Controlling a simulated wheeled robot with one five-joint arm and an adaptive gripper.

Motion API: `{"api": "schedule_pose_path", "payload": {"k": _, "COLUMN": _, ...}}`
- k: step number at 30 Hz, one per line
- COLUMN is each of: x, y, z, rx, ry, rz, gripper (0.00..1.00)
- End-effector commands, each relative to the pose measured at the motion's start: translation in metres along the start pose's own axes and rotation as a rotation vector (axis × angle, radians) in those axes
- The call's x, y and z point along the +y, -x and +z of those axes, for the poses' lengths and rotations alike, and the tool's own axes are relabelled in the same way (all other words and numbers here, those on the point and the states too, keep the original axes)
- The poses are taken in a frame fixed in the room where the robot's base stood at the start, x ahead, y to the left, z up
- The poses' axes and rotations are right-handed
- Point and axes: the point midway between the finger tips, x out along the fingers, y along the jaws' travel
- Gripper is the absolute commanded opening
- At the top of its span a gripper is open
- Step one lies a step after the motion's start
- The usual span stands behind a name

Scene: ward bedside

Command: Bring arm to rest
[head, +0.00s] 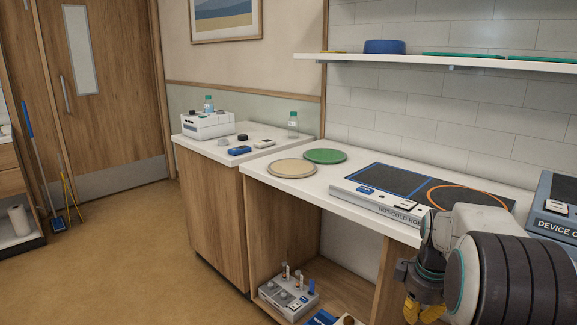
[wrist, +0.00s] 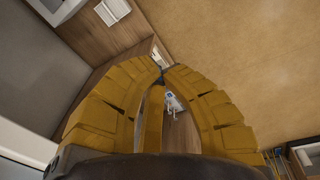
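My arm comes in at the lower right of the head view, with my gripper (head: 422,312) pointing down in front of the counter. The fingertips are near the bottom edge there. In the wrist view my gripper (wrist: 162,72) shows yellow fingers that curve inward, and their tips come together. I see nothing held between them. The open space inside the curved fingers shows a wooden surface and a small pale and blue item behind.
The white counter (head: 350,208) beside my arm carries a hot-cold plate unit (head: 400,210), a green disc (head: 325,156) and a tan disc (head: 292,168). A grey device (head: 288,296) stands on the low shelf. The floor (head: 130,255) at left is clear.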

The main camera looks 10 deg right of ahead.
Motion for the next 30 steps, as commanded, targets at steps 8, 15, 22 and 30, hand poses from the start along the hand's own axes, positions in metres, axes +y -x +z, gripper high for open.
{"api": "schedule_pose_path", "payload": {"k": 8, "x": -0.113, "y": 0.142, "z": 0.008, "rx": 0.084, "ry": -0.117, "rz": 0.013, "gripper": 0.00}}
{"api": "schedule_pose_path", "payload": {"k": 15, "x": -0.182, "y": 0.206, "z": 0.044, "rx": 0.148, "ry": -0.217, "rz": -0.007, "gripper": 0.00}}
{"api": "schedule_pose_path", "payload": {"k": 22, "x": -0.214, "y": 0.228, "z": 0.073, "rx": 0.182, "ry": -0.280, "rz": -0.031, "gripper": 0.00}}
{"api": "schedule_pose_path", "payload": {"k": 30, "x": -0.223, "y": 0.232, "z": 0.081, "rx": 0.192, "ry": -0.300, "rz": -0.039, "gripper": 0.00}}
